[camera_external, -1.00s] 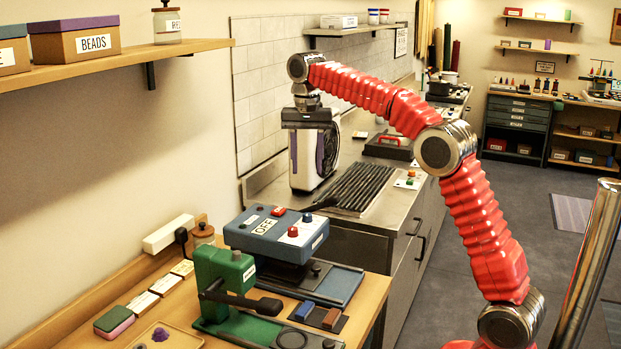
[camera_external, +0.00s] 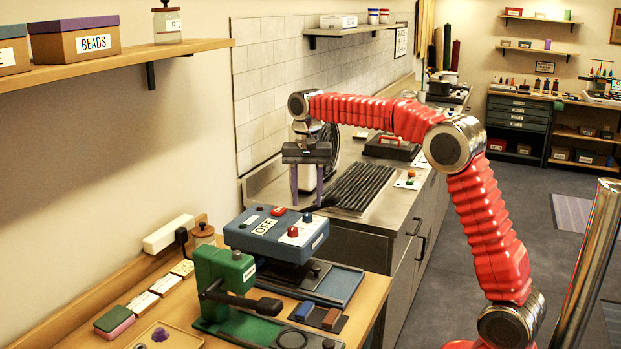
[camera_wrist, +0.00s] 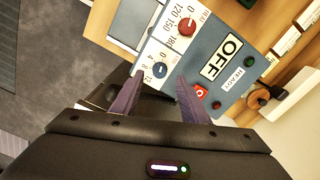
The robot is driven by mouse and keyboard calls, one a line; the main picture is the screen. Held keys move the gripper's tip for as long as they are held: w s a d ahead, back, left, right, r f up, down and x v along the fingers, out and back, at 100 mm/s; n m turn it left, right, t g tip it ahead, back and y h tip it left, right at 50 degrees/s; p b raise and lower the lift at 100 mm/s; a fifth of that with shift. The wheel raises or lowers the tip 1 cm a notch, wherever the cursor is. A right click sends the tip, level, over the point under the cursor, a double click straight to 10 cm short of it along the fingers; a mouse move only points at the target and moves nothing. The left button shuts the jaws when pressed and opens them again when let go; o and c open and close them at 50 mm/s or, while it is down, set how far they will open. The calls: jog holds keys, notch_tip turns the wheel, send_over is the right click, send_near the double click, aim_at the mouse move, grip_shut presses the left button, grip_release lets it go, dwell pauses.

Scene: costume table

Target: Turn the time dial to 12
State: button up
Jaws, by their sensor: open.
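The press (camera_external: 275,235) is a blue box with an OFF display, standing on the wooden table. Its small dark blue time dial (camera_wrist: 160,70) has a scale with 4, 8 and 12 beside it; I cannot tell its setting clearly. The dial also shows in the external view (camera_external: 307,217). The red heat dial (camera_wrist: 187,27) sits beyond it. My gripper (camera_external: 308,204) points down with its two purple fingers apart and empty, above and behind the press. In the wrist view, the fingertips (camera_wrist: 160,78) appear on either side of the time dial, apparently apart from it.
A green hand press (camera_external: 225,280) stands in front of the blue one. A black ribbed rack (camera_external: 358,188) lies on the metal counter behind. A red button (camera_wrist: 200,92) is near the right finger in the wrist view. A shelf (camera_external: 120,62) is at upper left.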

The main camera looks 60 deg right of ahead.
aim_at(307, 214)
jog(key=shift+f, duration=2.2)
grip_shut()
